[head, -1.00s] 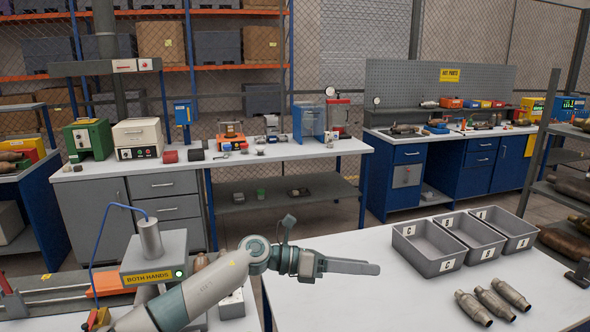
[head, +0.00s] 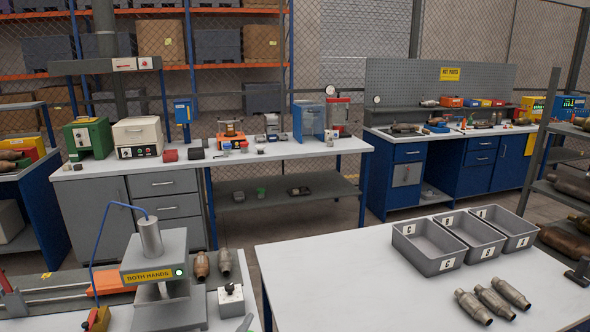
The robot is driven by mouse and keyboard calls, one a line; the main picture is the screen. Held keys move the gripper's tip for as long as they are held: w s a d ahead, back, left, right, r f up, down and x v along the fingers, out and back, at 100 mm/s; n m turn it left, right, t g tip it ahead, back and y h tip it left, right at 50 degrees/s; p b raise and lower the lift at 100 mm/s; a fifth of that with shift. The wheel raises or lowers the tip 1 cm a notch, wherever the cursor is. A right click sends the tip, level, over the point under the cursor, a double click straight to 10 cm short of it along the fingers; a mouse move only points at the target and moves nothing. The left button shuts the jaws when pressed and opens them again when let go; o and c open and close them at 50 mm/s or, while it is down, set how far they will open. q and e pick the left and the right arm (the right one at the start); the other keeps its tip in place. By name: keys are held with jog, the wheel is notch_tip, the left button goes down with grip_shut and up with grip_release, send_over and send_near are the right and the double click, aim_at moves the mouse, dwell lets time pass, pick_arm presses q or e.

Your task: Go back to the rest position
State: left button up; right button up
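Neither of my grippers shows in the head view. Three metal converters (head: 493,300) lie side by side on the white table (head: 350,275), in front of three grey bins (head: 428,262) with letter labels. The bins look empty. A rusty converter (head: 201,265) and a grey converter (head: 224,262) stand behind the press on the left bench.
A press (head: 155,270) marked "BOTH HANDS" with a green light stands at lower left. A small box with a knob (head: 231,300) is right of it. The left and middle of the white table are clear. A shelf with brown converters (head: 563,243) stands at the right edge.

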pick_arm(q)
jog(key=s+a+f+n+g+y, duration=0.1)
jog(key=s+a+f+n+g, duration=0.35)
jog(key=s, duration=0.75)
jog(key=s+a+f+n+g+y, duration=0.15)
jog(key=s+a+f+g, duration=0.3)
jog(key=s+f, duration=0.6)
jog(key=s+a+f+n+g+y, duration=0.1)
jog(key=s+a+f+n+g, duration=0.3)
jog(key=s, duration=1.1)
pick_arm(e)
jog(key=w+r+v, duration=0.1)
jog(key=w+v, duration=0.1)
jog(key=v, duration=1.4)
pick_arm(q)
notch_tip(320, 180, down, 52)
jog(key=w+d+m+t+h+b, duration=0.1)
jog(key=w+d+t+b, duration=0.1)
jog(key=b, duration=1.7)
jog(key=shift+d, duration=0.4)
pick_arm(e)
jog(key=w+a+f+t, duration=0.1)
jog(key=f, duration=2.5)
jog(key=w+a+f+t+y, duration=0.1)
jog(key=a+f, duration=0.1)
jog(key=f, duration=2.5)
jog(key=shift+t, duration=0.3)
